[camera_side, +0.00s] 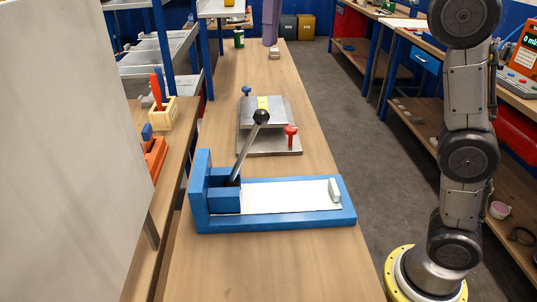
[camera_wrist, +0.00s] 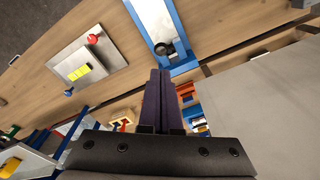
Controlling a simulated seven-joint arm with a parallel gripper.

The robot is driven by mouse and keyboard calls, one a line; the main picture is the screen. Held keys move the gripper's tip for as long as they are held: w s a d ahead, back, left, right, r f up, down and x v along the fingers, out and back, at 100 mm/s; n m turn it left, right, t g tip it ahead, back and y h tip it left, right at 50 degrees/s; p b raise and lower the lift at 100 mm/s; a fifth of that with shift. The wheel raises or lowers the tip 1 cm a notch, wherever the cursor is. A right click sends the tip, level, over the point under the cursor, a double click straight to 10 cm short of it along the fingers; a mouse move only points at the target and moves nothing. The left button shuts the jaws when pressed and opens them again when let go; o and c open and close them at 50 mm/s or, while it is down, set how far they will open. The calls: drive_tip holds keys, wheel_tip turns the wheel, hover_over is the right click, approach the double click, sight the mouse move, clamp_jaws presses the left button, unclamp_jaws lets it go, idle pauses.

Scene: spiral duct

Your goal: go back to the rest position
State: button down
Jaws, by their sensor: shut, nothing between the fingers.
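My gripper (camera_wrist: 160,73) shows in the wrist view with its two dark fingers together and nothing between them. In the wrist view my fingers hang above the bench, apart from the blue fixture. That blue fixture (camera_side: 280,220) has a white plate and a tilted lever with a black ball knob (camera_side: 261,117). It also shows at the top of the wrist view (camera_wrist: 183,68).
A steel plate device (camera_side: 262,145) with a red knob (camera_side: 291,130) and a blue knob (camera_side: 246,90) sits behind the fixture. A wooden tool holder (camera_side: 163,115) and an orange item (camera_side: 154,158) are at left. A pale panel (camera_side: 60,170) fills the left foreground.

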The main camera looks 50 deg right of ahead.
drive_tip(key=s+d+f+m+t, duration=0.1)
drive_tip(key=s+d+f, duration=0.15)
drive_tip(key=s, duration=0.45)
drive_tip(key=s+d+f+m+t, duration=0.15)
drive_tip(key=s+d, duration=0.25)
drive_tip(key=s, duration=0.4)
drive_tip(key=s+f+t, duration=0.1)
drive_tip(key=s+f, duration=0.1)
drive_tip(key=f, duration=0.7)
drive_tip(key=s+d+f+t, duration=0.1)
drive_tip(key=s+f, duration=0.2)
drive_tip(key=f, duration=0.6)
drive_tip(key=shift+d+f, duration=0.15)
drive_tip(key=shift+f, duration=0.15)
